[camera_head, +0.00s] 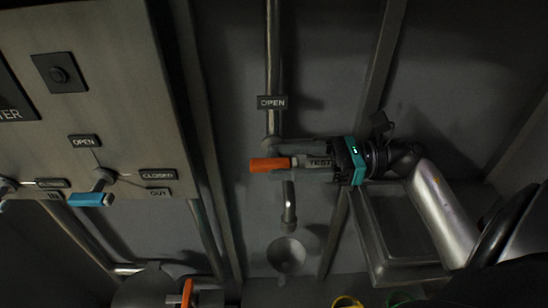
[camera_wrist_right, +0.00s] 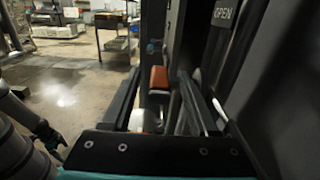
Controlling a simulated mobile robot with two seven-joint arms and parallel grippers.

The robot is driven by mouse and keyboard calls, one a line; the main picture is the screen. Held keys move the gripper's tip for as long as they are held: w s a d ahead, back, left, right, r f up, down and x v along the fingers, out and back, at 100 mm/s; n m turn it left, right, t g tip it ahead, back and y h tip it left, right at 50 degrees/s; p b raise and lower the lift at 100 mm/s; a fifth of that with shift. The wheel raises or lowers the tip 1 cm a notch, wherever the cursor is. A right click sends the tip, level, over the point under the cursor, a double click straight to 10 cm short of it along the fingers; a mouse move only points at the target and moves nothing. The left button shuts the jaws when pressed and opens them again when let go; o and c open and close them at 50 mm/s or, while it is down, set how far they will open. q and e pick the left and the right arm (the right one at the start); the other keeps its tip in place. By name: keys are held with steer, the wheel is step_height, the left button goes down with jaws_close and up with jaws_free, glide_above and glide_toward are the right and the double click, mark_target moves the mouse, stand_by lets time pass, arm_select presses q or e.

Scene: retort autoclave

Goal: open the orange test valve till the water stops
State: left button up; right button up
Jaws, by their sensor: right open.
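The orange test valve handle (camera_head: 270,165) points left, level in the head view, beside a label reading TEST (camera_head: 319,162). An OPEN label (camera_head: 272,102) is on the pipe above it. My right gripper (camera_head: 296,161) comes from the right with its fingers open, one above and one below the valve. In the right wrist view the orange handle (camera_wrist_right: 158,78) shows between the two spread fingers, with no clear contact. A spout (camera_head: 289,213) hangs below the valve over a round metal cup (camera_head: 286,255). I cannot make out running water. My left gripper is not in view.
A panel (camera_head: 120,60) at left carries a blue-handled valve (camera_head: 92,199) with OPEN and CLOSED labels. A metal tray (camera_head: 375,250) sits below my right arm. Another orange handle (camera_head: 187,293) is at the bottom. Upright frame bars flank the valve.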

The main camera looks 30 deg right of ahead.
steer(key=shift+x, duration=1)
jaws_close()
